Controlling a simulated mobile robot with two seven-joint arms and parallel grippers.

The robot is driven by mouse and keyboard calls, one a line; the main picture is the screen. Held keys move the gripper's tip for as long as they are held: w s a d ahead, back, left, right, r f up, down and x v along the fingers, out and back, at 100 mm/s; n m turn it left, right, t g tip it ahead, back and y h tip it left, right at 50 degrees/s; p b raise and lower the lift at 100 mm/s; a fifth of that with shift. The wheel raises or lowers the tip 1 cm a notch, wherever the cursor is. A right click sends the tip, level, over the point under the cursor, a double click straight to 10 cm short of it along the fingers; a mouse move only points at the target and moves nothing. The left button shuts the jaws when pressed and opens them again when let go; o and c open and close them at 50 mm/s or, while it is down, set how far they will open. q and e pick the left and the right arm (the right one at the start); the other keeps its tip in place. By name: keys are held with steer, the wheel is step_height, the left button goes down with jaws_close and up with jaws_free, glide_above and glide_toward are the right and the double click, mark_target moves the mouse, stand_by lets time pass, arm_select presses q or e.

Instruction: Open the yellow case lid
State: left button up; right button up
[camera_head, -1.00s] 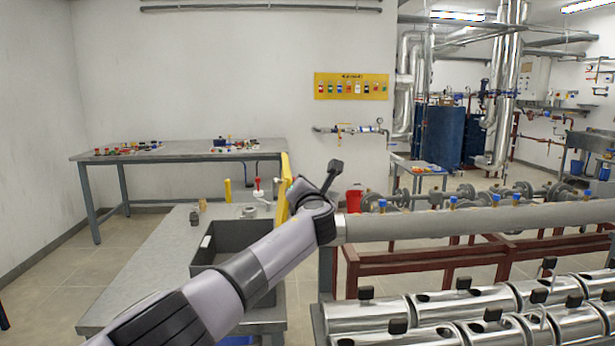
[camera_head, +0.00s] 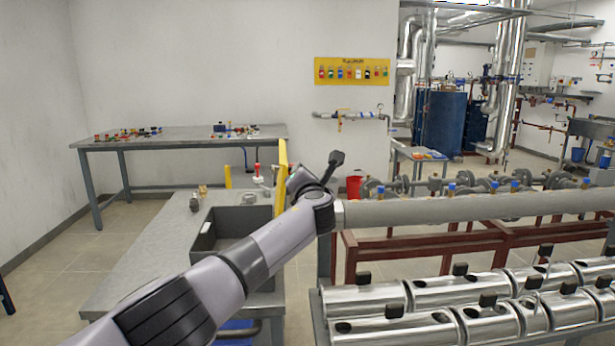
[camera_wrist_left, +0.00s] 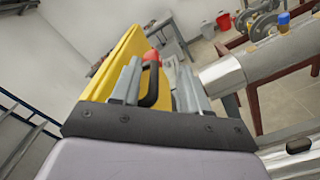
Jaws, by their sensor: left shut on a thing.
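The yellow lid (camera_head: 282,165) stands upright and nearly edge-on at the right side of the dark grey bin (camera_head: 207,229) in the head view. In the left wrist view the yellow lid (camera_wrist_left: 125,55) is a broad panel on the left, beside my fingers. My left gripper (camera_wrist_left: 153,80) is shut on a black loop handle (camera_wrist_left: 152,84) that shows between its grey fingers. In the head view my left arm crosses in front of the bin, and its fingers are hidden. The lid's lower edge is hidden there too. My right gripper is not in view.
The bin stands on a grey metal table (camera_head: 150,250) with several small items behind it. A thick grey pipe (camera_head: 470,222) and shiny cylinders (camera_head: 440,292) lie close on the right. A red bucket (camera_head: 354,187) stands farther back.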

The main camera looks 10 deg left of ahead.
arm_select(q)
steer(key=shift+a+f, duration=0.3)
steer(key=shift+f, duration=0.4)
steer(key=r+p+v, duration=0.1)
steer(key=v, duration=0.6)
steer(key=shift+d, duration=0.3)
steer(key=shift+s+r, duration=0.1)
steer(key=shift+r, duration=0.1)
